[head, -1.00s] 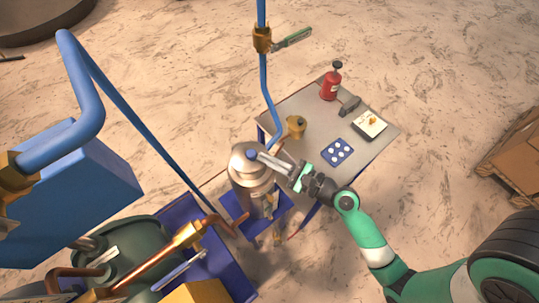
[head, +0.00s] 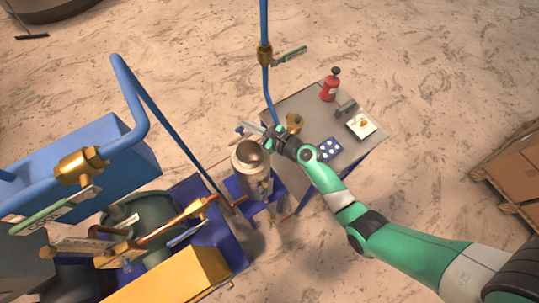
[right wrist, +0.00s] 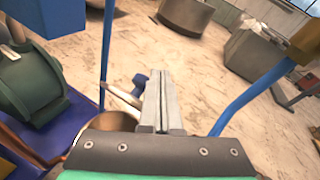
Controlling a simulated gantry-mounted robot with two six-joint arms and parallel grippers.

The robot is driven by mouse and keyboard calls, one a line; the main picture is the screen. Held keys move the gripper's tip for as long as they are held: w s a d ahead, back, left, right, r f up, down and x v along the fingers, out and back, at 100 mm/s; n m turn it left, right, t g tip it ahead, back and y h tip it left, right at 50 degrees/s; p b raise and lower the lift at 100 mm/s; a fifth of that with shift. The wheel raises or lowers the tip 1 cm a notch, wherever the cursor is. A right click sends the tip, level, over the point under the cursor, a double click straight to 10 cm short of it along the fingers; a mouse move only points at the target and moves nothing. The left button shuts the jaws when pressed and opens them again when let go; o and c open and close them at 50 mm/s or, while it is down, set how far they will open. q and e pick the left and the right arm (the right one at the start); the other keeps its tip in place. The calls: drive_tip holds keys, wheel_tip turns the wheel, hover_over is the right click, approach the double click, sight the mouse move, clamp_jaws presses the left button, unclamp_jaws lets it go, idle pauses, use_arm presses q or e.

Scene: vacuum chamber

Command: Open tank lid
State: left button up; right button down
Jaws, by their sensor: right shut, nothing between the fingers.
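The metal tank (head: 255,182) stands on a blue base, and its round mouth is open at the top. In the right wrist view part of the tank's rim and inside (right wrist: 112,120) shows beside my fingers. The lid seems swung back behind the mouth, mostly hidden by my gripper; a blue knob (right wrist: 139,82) and a pale edge show left of the fingers. My right gripper (head: 246,125) is shut and empty, above the far side of the tank; in the wrist view its fingers (right wrist: 160,76) lie together. My left gripper is not in view.
A grey table (head: 290,104) stands right behind the tank, with a red bottle (head: 330,86), a brass piece (head: 294,123), a blue dotted block (head: 328,149) and a small tray (head: 361,126). Blue pipes (head: 264,85) and brass valves (head: 82,166) crowd the left.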

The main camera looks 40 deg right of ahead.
drive_tip(key=shift+w+d+r, duration=0.15)
drive_tip(key=shift+w, duration=0.55)
drive_tip(key=shift+w+d+r, duration=0.1)
drive_tip(key=shift+w+d, duration=0.05)
drive_tip(key=shift+w, duration=0.5)
